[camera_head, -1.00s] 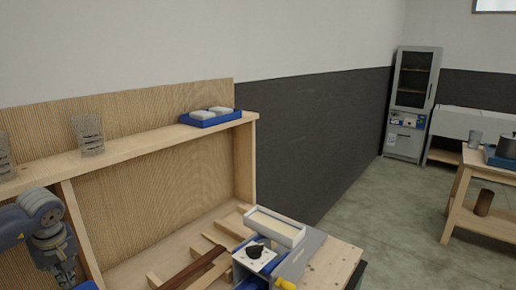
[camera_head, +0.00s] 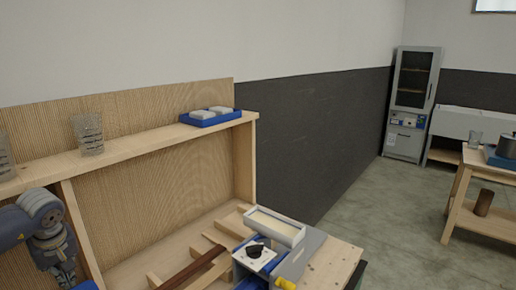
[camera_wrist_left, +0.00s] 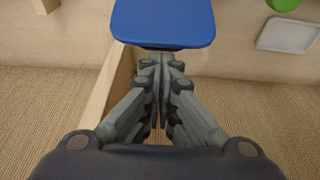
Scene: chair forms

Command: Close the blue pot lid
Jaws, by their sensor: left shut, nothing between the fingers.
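My left gripper (camera_head: 66,274) is at the lower left of the head view, low in front of the wooden shelf. In the left wrist view its fingers (camera_wrist_left: 162,66) are together, with nothing between them. A flat blue panel with rounded corners (camera_wrist_left: 163,22) lies just beyond the fingertips there; it may be the blue lid, but no pot shows under it. I cannot tell whether the fingertips touch it. A bit of blue (camera_head: 86,285) shows beside the gripper at the bottom edge of the head view. My right gripper is not in view.
A wooden shelf (camera_head: 165,137) holds glasses (camera_head: 88,135) and a blue tray (camera_head: 211,118). A white box (camera_head: 275,228) and wooden strips stand on the bench at lower middle. A metal pot (camera_head: 508,148) stands on a far table at right. A green object (camera_wrist_left: 284,4) shows near a grey tray (camera_wrist_left: 287,35).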

